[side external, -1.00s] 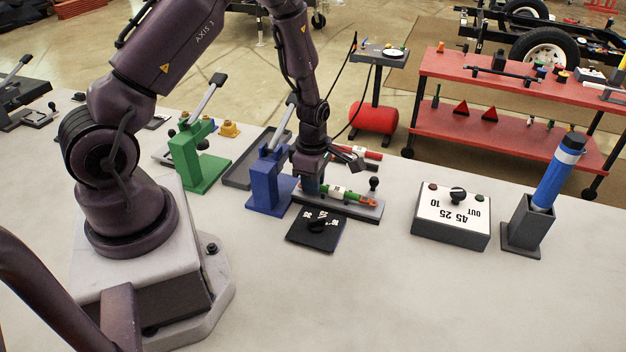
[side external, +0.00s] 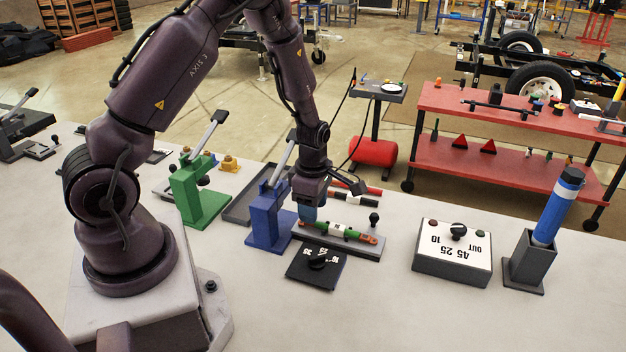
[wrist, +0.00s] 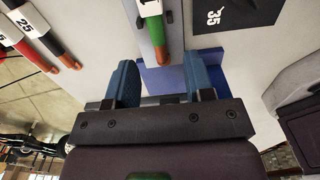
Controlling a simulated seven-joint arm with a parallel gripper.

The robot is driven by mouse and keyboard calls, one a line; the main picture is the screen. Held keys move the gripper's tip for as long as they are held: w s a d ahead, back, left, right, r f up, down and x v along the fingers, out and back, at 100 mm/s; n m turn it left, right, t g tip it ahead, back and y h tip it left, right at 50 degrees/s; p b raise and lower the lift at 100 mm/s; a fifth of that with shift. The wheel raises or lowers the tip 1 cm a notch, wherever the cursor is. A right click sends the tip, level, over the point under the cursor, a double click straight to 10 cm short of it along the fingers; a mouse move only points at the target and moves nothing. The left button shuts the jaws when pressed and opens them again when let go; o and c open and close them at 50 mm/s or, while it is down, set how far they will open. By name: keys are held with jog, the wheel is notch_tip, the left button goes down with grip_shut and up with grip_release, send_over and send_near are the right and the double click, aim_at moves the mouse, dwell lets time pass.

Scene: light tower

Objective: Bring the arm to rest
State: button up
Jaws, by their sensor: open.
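My gripper (side external: 307,215) hangs over the left end of a grey cradle (side external: 362,246). It is open and empty, with its two blue fingers apart in the wrist view (wrist: 160,80). A green tube with a white label and orange ends (side external: 352,232) lies in the cradle. In the wrist view the tube's green and orange end (wrist: 156,28) lies ahead of the gap between the fingers, apart from both. My arm is bent over the table from its base at the left.
A blue lever press (side external: 266,215) stands close left of my gripper, with a green one (side external: 187,192) beyond. At right are a dial box (side external: 452,262) and a blue cylinder in a holder (side external: 527,262). Red and black tubes lie behind.

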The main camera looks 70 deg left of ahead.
notch_tip(320, 180, up, 10)
jog(key=f, duration=0.1)
jog(key=s+d+r+m+t, duration=0.2)
jog(key=s+d+r+m, duration=0.4)
jog(key=r+m, duration=0.4)
jog(key=s+d+r+m+t, duration=0.3)
jog(key=s+d+r+m, duration=0.3)
jog(key=m, duration=1.1)
notch_tip(320, 180, up, 4)
jog(key=shift+s+r+t, duration=0.1)
jog(key=shift+s+t, duration=0.2)
jog(key=shift+s, duration=0.6)
